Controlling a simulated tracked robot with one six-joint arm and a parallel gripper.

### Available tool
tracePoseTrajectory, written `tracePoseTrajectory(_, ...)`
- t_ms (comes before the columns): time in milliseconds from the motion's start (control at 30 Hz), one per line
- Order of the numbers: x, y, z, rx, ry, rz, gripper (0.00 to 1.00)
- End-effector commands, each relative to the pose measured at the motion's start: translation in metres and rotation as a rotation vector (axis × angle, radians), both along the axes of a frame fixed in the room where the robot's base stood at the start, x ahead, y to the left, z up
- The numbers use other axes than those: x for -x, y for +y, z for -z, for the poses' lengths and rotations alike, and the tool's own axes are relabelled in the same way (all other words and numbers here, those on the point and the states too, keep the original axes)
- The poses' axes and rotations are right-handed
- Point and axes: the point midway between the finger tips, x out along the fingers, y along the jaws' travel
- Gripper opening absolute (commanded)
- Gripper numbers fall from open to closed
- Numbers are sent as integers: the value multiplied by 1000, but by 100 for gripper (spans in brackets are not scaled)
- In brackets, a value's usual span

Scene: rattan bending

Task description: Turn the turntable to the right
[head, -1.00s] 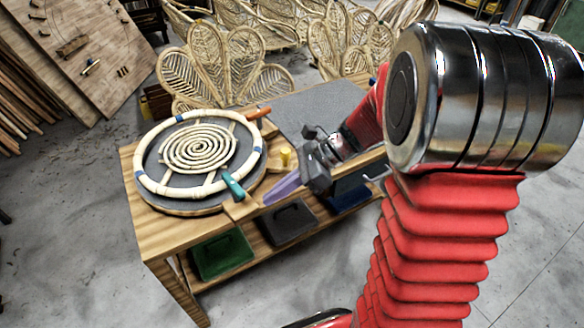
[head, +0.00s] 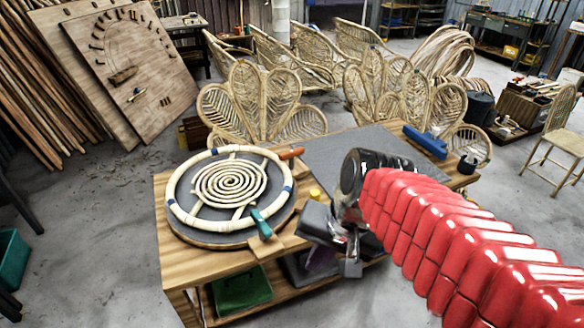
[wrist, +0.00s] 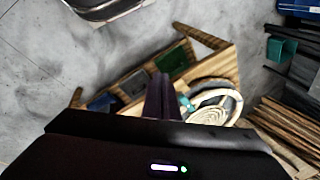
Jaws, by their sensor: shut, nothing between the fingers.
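The turntable (head: 185,228) is a dark round disc on the left end of a wooden workbench. It carries a pale rattan ring with blue bands around a rattan spiral (head: 229,184). A teal handle (head: 261,225) sticks out at its front right and an orange handle (head: 291,153) at its back right. My gripper (head: 322,260) is right of the teal handle by the bench's front edge, apart from it in the picture; my wrist parts partly hide its fingers. In the wrist view the purple fingers (wrist: 161,80) are together and empty, with the teal handle (wrist: 187,104) just right of them.
The workbench (head: 180,275) has a grey mat (head: 335,150) and a yellow peg (head: 315,194) right of the turntable. A green bin (head: 242,290) sits on the lower shelf. A blue tool (head: 425,141) lies at the far right. Rattan chairs (head: 265,105) stand close behind.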

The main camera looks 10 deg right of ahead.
Motion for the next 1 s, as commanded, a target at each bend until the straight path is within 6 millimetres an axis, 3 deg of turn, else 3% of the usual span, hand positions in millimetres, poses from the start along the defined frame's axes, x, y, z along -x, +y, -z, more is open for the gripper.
tracePoseTrajectory(400,23,-14,-33,324,-259,-391,0)
tracePoseTrajectory(1000,24,-16,-36,361,-282,-432,0)
